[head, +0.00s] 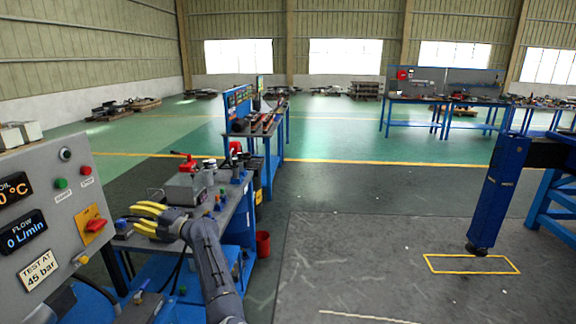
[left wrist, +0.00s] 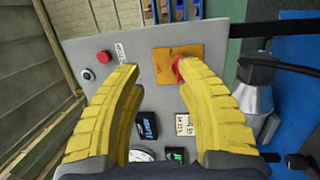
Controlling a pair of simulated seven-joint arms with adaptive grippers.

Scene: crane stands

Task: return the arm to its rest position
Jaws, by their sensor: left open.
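My left gripper (head: 147,220) has yellow fingers and is open, reaching in from the bottom of the head view beside the grey control panel (head: 48,215). In the left wrist view its fingers (left wrist: 158,85) stand apart with nothing between them but the panel face behind. A red switch on an orange plate (head: 95,224) sits on the panel's right side. In the left wrist view the red switch (left wrist: 179,68) shows close to the right fingertip; I cannot tell whether they touch. My right gripper is not in view.
A workbench (head: 232,217) with tools stands just beyond the left gripper. A red bucket (head: 263,244) is on the floor beside it. A blue crane stand post (head: 497,190) is at the right, near a yellow floor rectangle (head: 471,264). The middle floor is clear.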

